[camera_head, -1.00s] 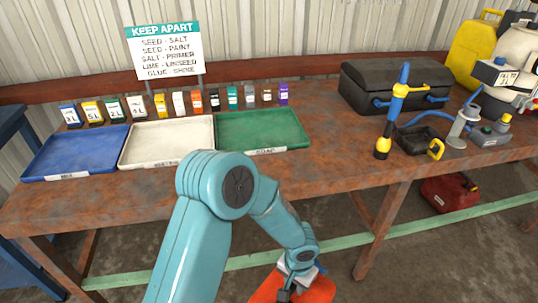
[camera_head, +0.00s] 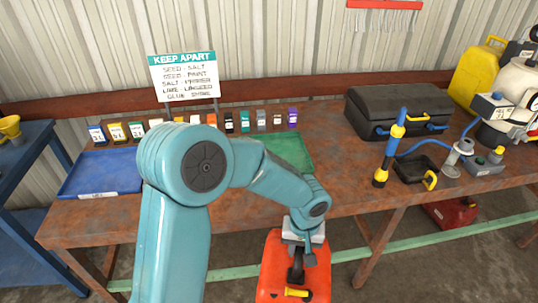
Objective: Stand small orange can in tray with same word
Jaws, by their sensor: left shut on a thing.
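My left gripper (camera_head: 298,248) is shut on the orange can (camera_head: 274,268) by its top, in front of the bench's front edge. A yellow part shows low on the can; no word on it is readable. The blue tray (camera_head: 85,175) lies on the bench at the left, with a white label too small to read. The green tray (camera_head: 290,150) lies further right, its left part and front label hidden by my left arm. The white tray between them is hidden behind my left arm. My right gripper is not in view.
A row of small coloured containers (camera_head: 245,121) stands behind the trays, below a "KEEP APART" sign (camera_head: 184,76). A black case (camera_head: 395,105) and a blue-and-yellow pump (camera_head: 390,148) stand at the right. A red can (camera_head: 450,214) is under the bench (camera_head: 345,185).

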